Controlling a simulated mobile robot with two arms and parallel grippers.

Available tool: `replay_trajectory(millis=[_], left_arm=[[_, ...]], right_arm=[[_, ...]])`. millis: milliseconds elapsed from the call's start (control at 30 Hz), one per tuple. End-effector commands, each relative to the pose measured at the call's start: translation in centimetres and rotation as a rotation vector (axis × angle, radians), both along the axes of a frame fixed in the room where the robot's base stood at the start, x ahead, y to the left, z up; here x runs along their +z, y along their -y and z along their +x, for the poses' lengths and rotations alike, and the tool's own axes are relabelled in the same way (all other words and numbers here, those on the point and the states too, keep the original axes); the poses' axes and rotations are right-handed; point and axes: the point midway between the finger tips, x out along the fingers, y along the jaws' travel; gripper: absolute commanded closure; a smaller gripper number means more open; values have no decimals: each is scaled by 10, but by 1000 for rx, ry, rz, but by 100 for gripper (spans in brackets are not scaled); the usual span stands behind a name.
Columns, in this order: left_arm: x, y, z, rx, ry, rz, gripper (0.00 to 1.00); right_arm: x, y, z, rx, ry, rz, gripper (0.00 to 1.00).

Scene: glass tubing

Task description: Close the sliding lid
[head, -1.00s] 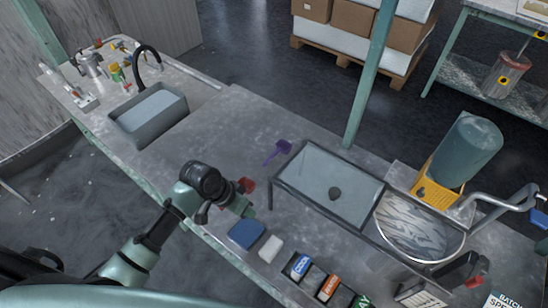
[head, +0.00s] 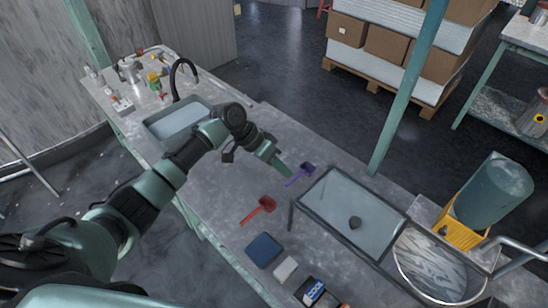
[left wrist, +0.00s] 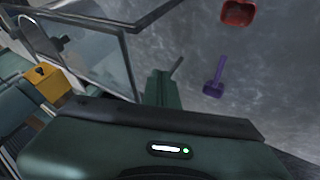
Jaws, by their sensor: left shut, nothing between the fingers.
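A low rectangular case with a dark frame (head: 297,212) stands on the metal bench, with a pale glassy panel (head: 345,190) across its top. A small dark knob (head: 355,222) shows on the panel; I cannot tell how far the lid is slid. The framed case also shows at the upper left of the left wrist view (left wrist: 128,65). My left gripper (head: 284,170) is shut and empty, above the bench left of the case, close to a purple scoop (head: 306,169). Its green fingers show in the left wrist view (left wrist: 162,88). My right gripper is not in view.
A red scoop (head: 264,204), a blue pad (head: 264,250) and a white block (head: 285,269) lie on the bench in front. A round pan (head: 440,262) adjoins the case at right. A yellow stand (head: 462,228) holds a green tank. A sink (head: 165,122) is behind left.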

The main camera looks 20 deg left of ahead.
Motion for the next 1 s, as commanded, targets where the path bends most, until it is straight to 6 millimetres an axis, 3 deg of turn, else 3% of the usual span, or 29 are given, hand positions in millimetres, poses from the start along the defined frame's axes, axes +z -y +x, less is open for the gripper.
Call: replay_trajectory(millis=[100,400,867,1000], left_arm=[[-19,15,3,-1,-4,-2,100],[-18,47,-11,-1,0,1,100],[-19,51,-11,-1,1,0,100],[-20,61,-4,0,1,0,100]], right_arm=[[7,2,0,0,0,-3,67],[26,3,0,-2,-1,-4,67],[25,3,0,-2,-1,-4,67],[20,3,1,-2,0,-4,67]])
